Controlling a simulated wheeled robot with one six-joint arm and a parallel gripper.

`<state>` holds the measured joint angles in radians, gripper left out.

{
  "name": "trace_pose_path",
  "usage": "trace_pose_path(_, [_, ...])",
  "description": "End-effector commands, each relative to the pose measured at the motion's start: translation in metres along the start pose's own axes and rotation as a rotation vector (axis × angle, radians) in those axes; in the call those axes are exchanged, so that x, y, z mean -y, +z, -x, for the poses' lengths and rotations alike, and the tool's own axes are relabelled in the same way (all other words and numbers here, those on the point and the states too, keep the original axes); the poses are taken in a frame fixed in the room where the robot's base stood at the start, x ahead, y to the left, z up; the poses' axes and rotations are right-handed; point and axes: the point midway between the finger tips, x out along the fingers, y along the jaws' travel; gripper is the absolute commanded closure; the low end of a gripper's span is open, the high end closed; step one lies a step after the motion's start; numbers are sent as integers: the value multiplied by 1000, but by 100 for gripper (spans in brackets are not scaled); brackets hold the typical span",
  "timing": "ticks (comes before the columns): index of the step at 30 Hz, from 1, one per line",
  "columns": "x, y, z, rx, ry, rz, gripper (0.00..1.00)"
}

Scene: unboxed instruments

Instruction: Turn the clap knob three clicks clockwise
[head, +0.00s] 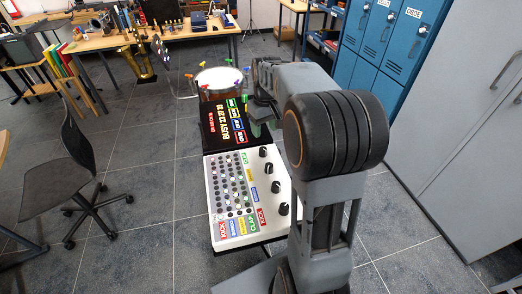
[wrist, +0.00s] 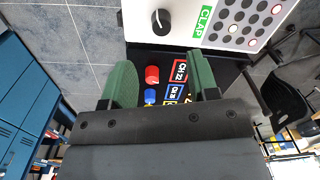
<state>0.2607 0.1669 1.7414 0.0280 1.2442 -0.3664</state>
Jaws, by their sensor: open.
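The clap knob (wrist: 161,22) is a black round knob with a pale pointer mark. It stands on a white panel (wrist: 142,8) beside a green CLAP label (wrist: 205,22) in the wrist view. In the head view it appears to be the farthest black knob (head: 263,152) on the white panel (head: 226,247). My gripper (wrist: 162,78) has green fingers, spread apart and empty. It is over the black panel, beside the white panel's edge and apart from the knob. In the head view my gripper (head: 249,116) is partly hidden by my arm.
A black panel (head: 208,131) with lit lettering adjoins the white one. More black knobs (head: 268,169) line the white panel. A drum (head: 218,78) stands beyond; blue lockers (head: 385,42) are right.

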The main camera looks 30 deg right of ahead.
Motion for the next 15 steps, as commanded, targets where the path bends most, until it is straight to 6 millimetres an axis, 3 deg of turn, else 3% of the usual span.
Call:
trace_pose_path(6, [2,1,-45,4,-2,2,46])
trace_pose_path(15, [2,0,-84,1,-1,3,46])
